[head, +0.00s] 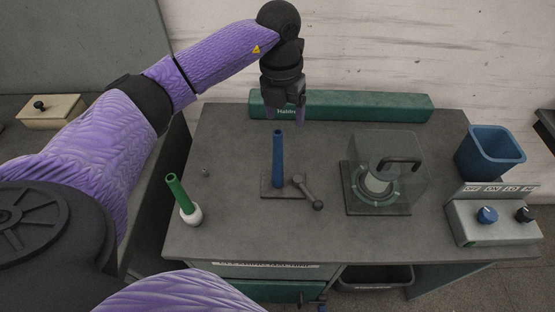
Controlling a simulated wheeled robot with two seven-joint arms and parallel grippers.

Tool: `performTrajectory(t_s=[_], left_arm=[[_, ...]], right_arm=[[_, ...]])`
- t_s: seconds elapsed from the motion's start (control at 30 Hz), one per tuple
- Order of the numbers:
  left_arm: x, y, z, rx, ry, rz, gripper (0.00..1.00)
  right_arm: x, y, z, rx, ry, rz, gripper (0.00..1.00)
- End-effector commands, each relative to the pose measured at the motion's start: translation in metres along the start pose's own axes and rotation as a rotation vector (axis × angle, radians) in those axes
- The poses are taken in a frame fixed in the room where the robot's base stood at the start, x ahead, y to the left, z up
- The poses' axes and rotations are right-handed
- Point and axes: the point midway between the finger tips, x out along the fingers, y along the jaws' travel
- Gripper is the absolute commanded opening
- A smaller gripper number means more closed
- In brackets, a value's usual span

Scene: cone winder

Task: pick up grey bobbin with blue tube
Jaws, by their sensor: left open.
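A blue tube (278,158) stands upright on a dark square plate (270,188) near the middle of the table. I cannot make out a grey bobbin around it; its base blends with the grey plate. My left gripper (286,114) is open and points down beyond the tube's top, in front of the green bar at the back; nothing shows between its fingers. It looks apart from the tube. A green tube (178,192) with a white bobbin (191,214) leans at the table's left edge. My right gripper is out of view.
A lever (308,192) sits just right of the blue tube. Further right are a clear-covered device (415,165), a blue bin (490,153) and a control box with knobs (493,220). A green bar (370,104) lines the back. The table's front middle is clear.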

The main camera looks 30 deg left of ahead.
Motion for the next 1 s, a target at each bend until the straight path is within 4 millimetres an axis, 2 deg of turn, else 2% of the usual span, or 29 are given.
performTrajectory(t_s=[0.03, 0.1, 0.53, 0.63, 0.8, 0.83, 1.0], left_arm=[[-0.004, 0.011, 0.001, -0.022, 0.004, 0.052, 0.73], [0.004, 0.018, -0.001, -0.035, 0.013, 0.085, 0.73], [0.084, 0.022, -0.001, -0.030, 0.015, 0.079, 0.73], [0.091, 0.023, -0.001, -0.029, 0.012, 0.078, 0.73], [0.091, 0.022, 0.000, -0.029, 0.011, 0.077, 0.73], [0.091, 0.022, 0.000, -0.029, 0.011, 0.077, 0.71], [0.091, 0.022, 0.000, -0.029, 0.011, 0.077, 0.35]], right_arm=[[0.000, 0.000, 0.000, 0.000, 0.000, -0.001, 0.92], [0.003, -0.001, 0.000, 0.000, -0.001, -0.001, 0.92], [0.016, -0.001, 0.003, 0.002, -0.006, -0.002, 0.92], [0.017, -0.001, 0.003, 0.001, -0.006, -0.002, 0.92], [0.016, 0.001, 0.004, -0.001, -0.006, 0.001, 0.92], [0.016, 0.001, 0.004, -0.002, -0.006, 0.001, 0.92], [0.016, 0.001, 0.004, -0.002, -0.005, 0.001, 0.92]])
